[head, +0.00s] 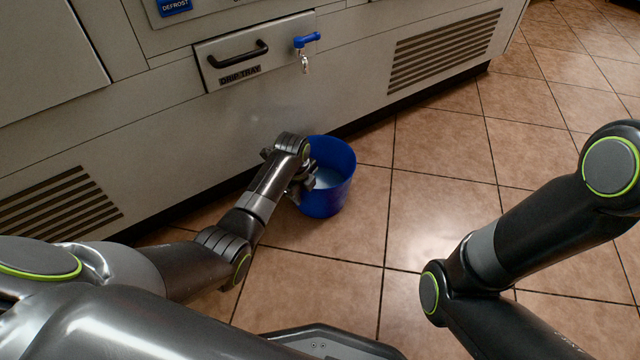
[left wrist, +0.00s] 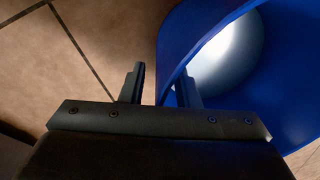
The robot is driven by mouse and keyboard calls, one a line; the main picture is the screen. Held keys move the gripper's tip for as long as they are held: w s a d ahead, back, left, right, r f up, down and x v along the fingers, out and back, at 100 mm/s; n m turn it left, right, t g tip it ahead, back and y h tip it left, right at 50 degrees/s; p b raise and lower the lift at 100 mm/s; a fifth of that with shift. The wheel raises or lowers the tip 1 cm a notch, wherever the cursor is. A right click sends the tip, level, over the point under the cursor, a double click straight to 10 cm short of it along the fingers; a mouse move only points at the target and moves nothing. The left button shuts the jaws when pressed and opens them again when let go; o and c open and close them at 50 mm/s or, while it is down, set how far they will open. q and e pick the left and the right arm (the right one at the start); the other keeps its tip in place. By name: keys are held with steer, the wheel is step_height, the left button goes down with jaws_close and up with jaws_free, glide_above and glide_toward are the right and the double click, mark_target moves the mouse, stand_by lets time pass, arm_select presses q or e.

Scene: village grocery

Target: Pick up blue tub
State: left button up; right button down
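The blue tub (head: 335,195) stands upright on the tiled floor against the base of the freezer cabinet, with pale liquid inside. My left gripper (head: 305,184) is at the tub's left rim. In the left wrist view, the fingers of my left gripper (left wrist: 160,88) are apart. One finger is outside the tub (left wrist: 288,75) over the floor, and the other is inside the rim, so the tub wall runs between them. A gap shows between the outer finger and the wall. My right arm is at the right of the head view, but its gripper is out of frame.
The cabinet has a drip tray drawer (head: 235,58) with a black handle and a blue-handled tap (head: 306,42) above the tub. A vent grille (head: 445,48) is to the right. The tiled floor (head: 450,150) right of the tub is clear.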

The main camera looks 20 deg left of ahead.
arm_select(q)
jaws_close()
stand_by(1.3)
steer(key=shift+w+r, duration=0.1)
steer(key=shift+r, duration=0.05)
